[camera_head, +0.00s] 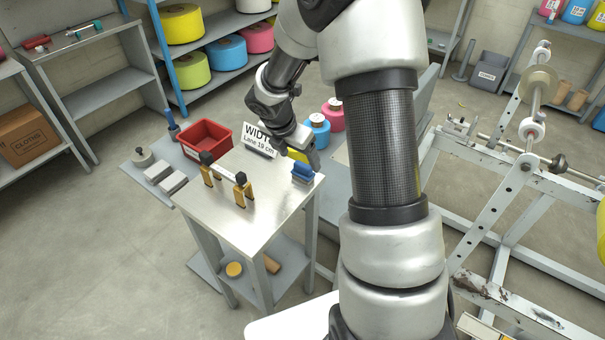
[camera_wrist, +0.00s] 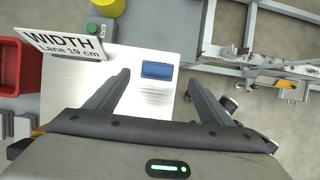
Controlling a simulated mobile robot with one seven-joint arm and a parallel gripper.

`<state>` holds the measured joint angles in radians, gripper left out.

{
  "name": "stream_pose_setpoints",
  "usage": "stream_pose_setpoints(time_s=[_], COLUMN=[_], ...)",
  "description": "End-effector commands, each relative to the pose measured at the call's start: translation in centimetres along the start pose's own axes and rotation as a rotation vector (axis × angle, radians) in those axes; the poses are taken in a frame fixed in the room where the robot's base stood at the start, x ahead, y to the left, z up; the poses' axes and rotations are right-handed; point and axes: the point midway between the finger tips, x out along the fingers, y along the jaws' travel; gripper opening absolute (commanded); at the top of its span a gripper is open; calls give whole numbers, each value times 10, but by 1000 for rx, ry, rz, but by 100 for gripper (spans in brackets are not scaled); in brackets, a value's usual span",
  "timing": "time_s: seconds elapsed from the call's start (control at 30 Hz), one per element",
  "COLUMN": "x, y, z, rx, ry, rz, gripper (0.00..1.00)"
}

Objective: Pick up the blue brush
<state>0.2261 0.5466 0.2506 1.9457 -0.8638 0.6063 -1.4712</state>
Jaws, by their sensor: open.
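The blue brush (camera_head: 303,171) lies near the right edge of the small metal table (camera_head: 245,222) in the head view. It has a blue top and a greyish lower part. In the wrist view the blue brush (camera_wrist: 157,70) shows as a blue block just beyond the fingertips, lined up with the gap between them. My gripper (camera_wrist: 158,80) is open and empty, pointing down at the table. In the head view my gripper (camera_head: 305,150) is above and just behind the brush, apart from it as far as I can tell.
A WIDTH sign (camera_head: 259,138) stands behind the brush to the left. A brass-coloured two-post gauge (camera_head: 226,183) stands on the table's left part. A red bin (camera_head: 206,139) sits beyond. A metal machine frame (camera_head: 500,210) stands to the right. The table front is clear.

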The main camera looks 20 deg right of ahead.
Motion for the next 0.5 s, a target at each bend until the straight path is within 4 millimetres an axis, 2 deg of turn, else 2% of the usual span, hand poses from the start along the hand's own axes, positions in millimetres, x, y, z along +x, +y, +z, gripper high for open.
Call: stream_pose_setpoints(time_s=[0.1,0.33,0.5], x=[18,33,60], y=[0,1,3], z=[-1,-1,-3], rx=[-1,0,0], ry=[1,0,2], rz=[0,0,-2], gripper=[75,75,75])
